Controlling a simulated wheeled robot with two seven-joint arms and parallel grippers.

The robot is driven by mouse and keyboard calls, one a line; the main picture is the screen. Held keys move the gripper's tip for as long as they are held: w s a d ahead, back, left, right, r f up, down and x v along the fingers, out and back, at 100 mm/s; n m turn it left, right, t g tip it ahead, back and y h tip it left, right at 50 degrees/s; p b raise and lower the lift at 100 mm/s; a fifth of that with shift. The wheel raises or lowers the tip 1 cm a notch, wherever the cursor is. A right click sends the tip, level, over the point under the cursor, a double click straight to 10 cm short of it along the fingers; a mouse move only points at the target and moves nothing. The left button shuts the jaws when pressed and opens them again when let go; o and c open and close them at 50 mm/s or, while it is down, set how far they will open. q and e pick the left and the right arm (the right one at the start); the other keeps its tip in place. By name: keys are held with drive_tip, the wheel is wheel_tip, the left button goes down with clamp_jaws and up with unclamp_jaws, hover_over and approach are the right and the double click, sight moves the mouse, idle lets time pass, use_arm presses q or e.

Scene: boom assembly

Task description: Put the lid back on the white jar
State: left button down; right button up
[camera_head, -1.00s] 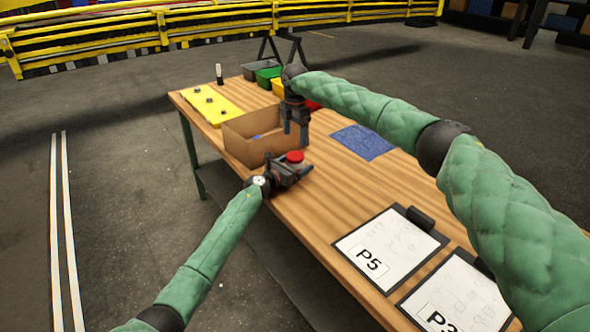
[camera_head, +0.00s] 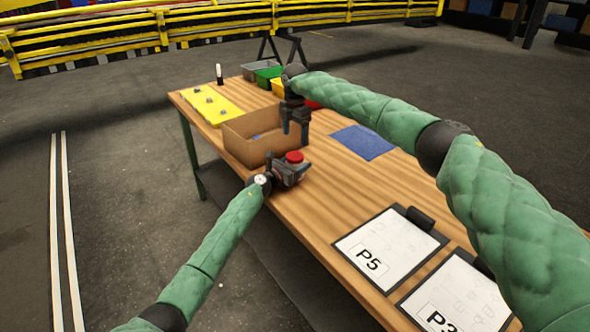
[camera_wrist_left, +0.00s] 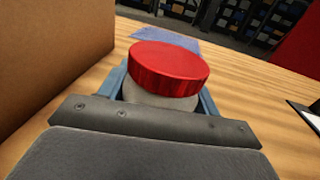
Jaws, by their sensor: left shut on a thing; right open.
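The white jar (camera_wrist_left: 160,98) stands upright with the red lid (camera_wrist_left: 168,69) on top, in the left wrist view. The lid looks slightly off-centre; I cannot tell whether it is fully seated. In the head view the red lid (camera_head: 294,157) shows near the table's left edge. My left gripper (camera_head: 290,172) is shut on the jar below the lid, with a blue finger on each side in the wrist view. My right gripper (camera_head: 295,127) is open and empty, pointing down beside the cardboard box, above and behind the lid. The jar is mostly hidden in the head view.
A cardboard box (camera_head: 246,146) stands just behind the jar. A blue mat (camera_head: 363,142), a yellow board (camera_head: 212,104) and coloured bins (camera_head: 268,76) lie farther off. Two clipboards (camera_head: 390,243) lie on the near table. The wooden table (camera_head: 330,200) is clear right of the jar.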

drive_tip(key=n, duration=0.6)
drive_tip(key=shift+n, duration=0.3)
drive_tip(key=n, duration=0.6)
drive_tip(key=shift+n, duration=0.4)
drive_tip(key=n, duration=1.3)
drive_tip(key=shift+n, duration=0.4)
drive_tip(key=n, duration=1.7)
